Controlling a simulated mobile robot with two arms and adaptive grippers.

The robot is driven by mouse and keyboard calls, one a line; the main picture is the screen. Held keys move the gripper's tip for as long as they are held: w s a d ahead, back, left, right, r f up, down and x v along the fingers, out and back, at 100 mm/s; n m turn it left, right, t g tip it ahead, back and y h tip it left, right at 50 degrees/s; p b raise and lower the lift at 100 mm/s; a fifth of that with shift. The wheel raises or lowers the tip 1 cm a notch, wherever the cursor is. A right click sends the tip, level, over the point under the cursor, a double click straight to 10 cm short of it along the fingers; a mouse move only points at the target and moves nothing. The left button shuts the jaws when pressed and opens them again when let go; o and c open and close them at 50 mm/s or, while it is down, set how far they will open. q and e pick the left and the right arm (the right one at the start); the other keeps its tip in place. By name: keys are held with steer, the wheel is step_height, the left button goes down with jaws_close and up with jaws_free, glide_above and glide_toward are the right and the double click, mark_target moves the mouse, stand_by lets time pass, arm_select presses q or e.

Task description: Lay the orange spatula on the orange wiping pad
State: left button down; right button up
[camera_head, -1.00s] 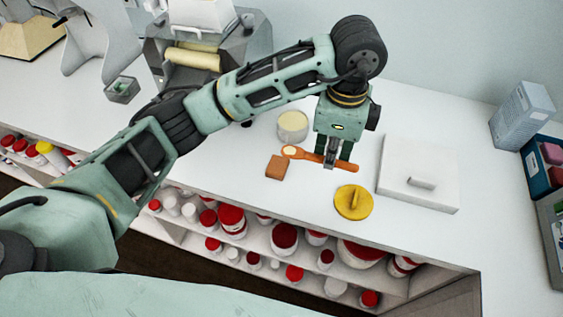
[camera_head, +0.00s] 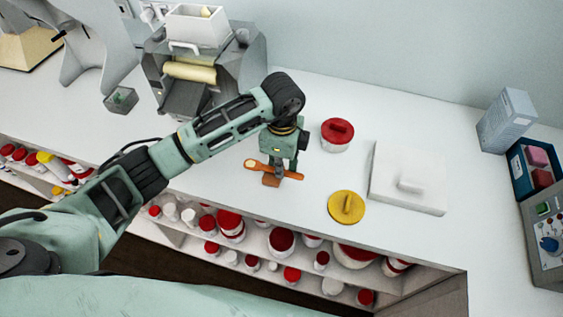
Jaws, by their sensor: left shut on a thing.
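My left gripper (camera_head: 281,172) points down over the white counter and is shut on the orange spatula (camera_head: 293,176). The spatula lies roughly level across the fingers. Its broad end with a pale patch points left, and its handle sticks out to the right. The orange wiping pad (camera_head: 270,182), a small brownish-orange block, is on the counter right below the spatula and partly hidden by it. I cannot tell whether the spatula touches the pad. My right gripper is not in view.
A red-lidded jar (camera_head: 337,135) stands right of the gripper. A yellow lid (camera_head: 346,207) and a white slab with a handle (camera_head: 408,180) lie further right. A roller mill (camera_head: 205,65) stands behind. Shelves with several jars are under the counter's front edge.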

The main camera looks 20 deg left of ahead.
arm_select(q)
steer(key=shift+f, duration=0.25)
steer(key=c, duration=1.7)
jaws_free()
steer(key=shift+r, duration=0.15)
step_height(320, 180, up, 7)
steer(key=b, duration=0.3)
steer(key=shift+w, duration=0.1)
step_height(320, 180, up, 5)
steer(key=shift+d, duration=0.1)
